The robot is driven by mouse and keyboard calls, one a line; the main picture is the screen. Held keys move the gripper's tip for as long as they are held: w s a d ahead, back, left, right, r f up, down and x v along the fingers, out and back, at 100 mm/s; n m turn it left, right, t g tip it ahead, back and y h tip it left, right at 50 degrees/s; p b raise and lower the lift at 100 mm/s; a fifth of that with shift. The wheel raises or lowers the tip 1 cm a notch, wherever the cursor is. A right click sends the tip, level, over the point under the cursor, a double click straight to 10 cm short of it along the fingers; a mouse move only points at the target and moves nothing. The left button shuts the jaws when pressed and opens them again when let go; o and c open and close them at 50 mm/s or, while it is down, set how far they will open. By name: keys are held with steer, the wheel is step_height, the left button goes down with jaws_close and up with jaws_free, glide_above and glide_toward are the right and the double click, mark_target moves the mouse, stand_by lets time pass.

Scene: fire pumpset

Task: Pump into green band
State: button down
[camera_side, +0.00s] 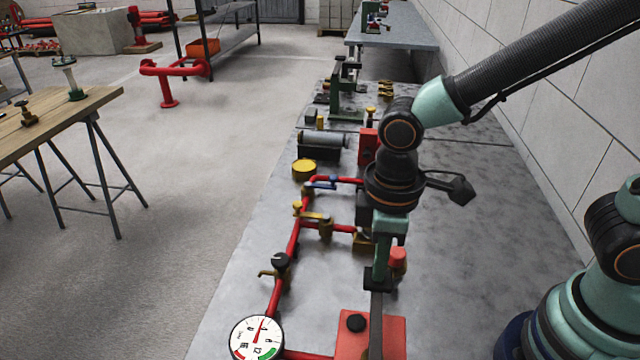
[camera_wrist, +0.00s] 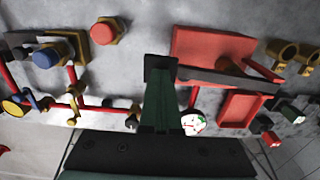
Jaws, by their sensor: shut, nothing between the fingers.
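The pump is a red block (camera_side: 370,335) at the front of the bench, also in the wrist view (camera_wrist: 205,42). A long dark grey lever (camera_side: 376,325) runs over it; it also shows in the wrist view (camera_wrist: 225,79). My gripper (camera_side: 380,280) is shut and empty, pointing down at the lever's far end. In the wrist view its black tip (camera_wrist: 160,68) overlaps that end; I cannot tell whether they touch. A white round gauge (camera_side: 257,338) has a red band at left and a green band at lower right. Its red needle points up, slightly right, outside the green.
Red pipes with brass valves (camera_side: 325,228) run along the bench left of my gripper. A red knob (camera_side: 398,258) stands close beside it. A blue knob (camera_wrist: 47,55) is at left in the wrist view. The grey bench (camera_side: 480,210) is clear to the right, up to a wall.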

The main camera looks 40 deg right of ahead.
steer(key=shift+f, duration=1.45)
steer(key=shift+r, duration=2.8)
steer(key=shift+f, duration=0.1)
stand_by(0.3)
